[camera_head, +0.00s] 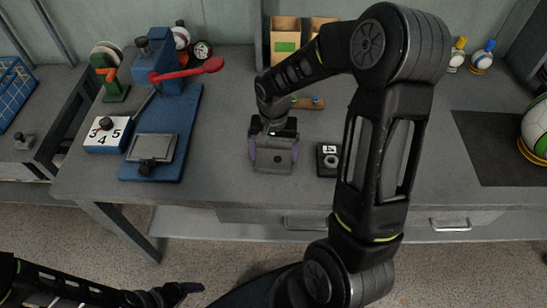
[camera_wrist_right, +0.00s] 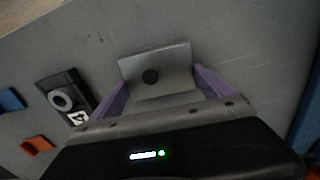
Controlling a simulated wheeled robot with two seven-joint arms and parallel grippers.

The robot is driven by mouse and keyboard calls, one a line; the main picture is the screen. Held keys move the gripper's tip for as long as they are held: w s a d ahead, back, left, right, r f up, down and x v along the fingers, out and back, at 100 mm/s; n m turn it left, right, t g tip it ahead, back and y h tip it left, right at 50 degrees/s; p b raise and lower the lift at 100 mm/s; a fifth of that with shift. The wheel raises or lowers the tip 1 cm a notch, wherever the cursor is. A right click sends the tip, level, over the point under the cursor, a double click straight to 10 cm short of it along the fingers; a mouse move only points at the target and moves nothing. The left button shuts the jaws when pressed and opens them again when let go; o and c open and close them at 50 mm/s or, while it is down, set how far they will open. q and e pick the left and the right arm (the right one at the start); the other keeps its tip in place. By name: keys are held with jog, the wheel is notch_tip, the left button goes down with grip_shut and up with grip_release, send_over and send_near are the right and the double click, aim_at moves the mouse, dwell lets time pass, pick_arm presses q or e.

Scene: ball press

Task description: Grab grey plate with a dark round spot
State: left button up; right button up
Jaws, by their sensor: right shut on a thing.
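The grey plate (camera_head: 273,160) with a dark round spot is at the middle of the table, near its front edge. In the right wrist view the plate (camera_wrist_right: 176,68) shows its dark spot left of centre. My right gripper (camera_head: 273,150) reaches down over it, with purple fingers on both sides of the plate. It is shut on the plate; I cannot tell whether the plate is clear of the tabletop. My left gripper (camera_head: 178,292) is low at the bottom left, away from the table, and its opening is unclear.
A small black block with a white ring (camera_head: 328,160) lies just right of the plate. A blue press (camera_head: 185,105) with a red lever stands left, beside a number block (camera_head: 107,134). Boxes (camera_head: 286,40) stand behind; a dark mat (camera_head: 490,150) lies right.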

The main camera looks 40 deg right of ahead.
aim_at(273, 156)
notch_tip(273, 156, up, 10)
jog(key=b, duration=0.1)
dwell(0.4)
dwell(0.5)
